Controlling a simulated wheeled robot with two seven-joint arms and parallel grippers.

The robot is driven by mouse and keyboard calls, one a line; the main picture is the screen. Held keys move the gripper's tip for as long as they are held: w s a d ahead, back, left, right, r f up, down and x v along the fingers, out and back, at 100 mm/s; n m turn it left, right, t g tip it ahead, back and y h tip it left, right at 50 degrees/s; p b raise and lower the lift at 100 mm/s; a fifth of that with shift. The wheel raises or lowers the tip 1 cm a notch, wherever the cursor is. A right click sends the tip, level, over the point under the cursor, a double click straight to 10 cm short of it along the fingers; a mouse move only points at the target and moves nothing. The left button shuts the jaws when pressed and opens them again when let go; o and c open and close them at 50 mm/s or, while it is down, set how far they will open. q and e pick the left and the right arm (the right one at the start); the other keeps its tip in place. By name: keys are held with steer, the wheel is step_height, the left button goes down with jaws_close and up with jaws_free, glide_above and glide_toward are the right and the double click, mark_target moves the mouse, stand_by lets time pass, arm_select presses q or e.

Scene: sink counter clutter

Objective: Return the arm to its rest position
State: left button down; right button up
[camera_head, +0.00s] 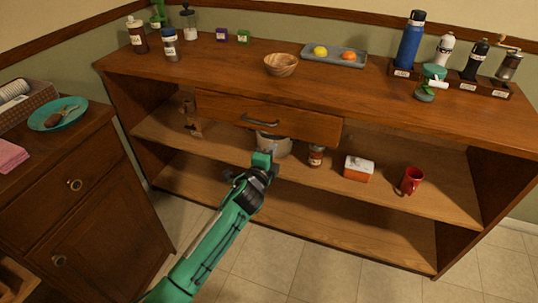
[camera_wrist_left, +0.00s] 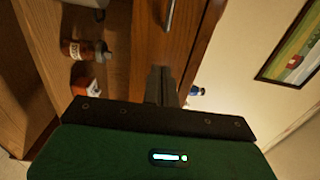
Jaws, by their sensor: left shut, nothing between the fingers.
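My left gripper (camera_head: 268,154) is at the end of the green arm that comes in from the bottom of the head view. It is shut and empty, in front of the shelf just below the wooden drawer (camera_head: 268,119). In the left wrist view the shut fingers (camera_wrist_left: 160,82) show in front of the drawer face. The drawer has a metal handle (camera_head: 262,121). A light-coloured pot (camera_head: 278,146) stands on the shelf behind the gripper, partly hidden by it and the drawer. My right gripper does not show.
On the middle shelf are a spice jar (camera_head: 316,157), an orange-and-white box (camera_head: 358,168) and a red mug (camera_head: 411,180). The counter holds a wooden bowl (camera_head: 281,65), a grey tray (camera_head: 334,58) and a blue bottle (camera_head: 410,42). A side cabinet (camera_head: 75,195) stands at left. The tiled floor is clear.

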arm_select(q)
steer(key=shift+v, duration=1.45)
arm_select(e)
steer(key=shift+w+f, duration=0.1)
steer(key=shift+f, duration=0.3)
